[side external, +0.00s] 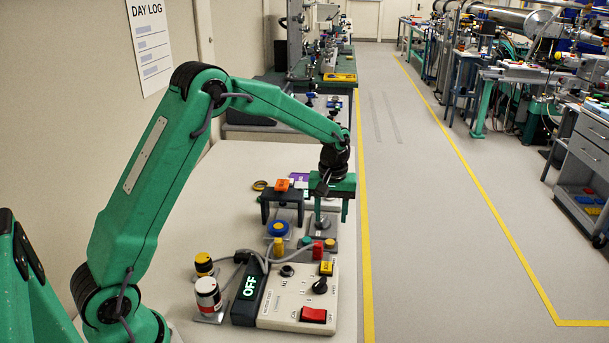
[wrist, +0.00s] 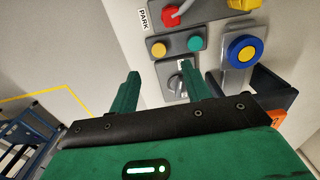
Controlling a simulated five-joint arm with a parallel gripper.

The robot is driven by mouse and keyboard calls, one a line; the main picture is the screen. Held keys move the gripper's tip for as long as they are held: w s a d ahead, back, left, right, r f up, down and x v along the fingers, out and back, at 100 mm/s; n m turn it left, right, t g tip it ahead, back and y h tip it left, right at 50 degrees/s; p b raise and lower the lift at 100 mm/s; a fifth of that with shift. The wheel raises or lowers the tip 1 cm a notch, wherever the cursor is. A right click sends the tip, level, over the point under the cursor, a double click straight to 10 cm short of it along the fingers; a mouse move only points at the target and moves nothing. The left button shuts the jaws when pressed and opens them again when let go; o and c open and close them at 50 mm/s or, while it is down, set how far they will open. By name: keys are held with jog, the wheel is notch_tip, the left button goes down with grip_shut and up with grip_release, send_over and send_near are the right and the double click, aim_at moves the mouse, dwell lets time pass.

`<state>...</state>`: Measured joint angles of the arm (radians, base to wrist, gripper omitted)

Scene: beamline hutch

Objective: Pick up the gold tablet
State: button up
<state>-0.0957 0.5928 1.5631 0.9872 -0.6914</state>
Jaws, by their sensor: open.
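I cannot pick out a gold tablet for sure in either view. My gripper (side external: 331,214) points down over the back part of the bench, with its two green fingers apart and nothing between them. In the wrist view, my gripper (wrist: 161,82) is also open. A grey rotary knob on a plate (wrist: 175,84) shows beyond the fingers, partly hidden by the right one. A small panel with a yellow button (wrist: 159,49) and a teal button (wrist: 195,44) lies just past the fingertips.
The left bench top is clear.

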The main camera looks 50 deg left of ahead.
aim_at(330, 241)
jog(key=shift+f, duration=0.1)
jog(key=shift+f, duration=1.2)
jog(key=shift+f, duration=0.1)
jog(key=shift+d+f, duration=0.1)
jog(key=shift+f, duration=2.4)
grip_shut()
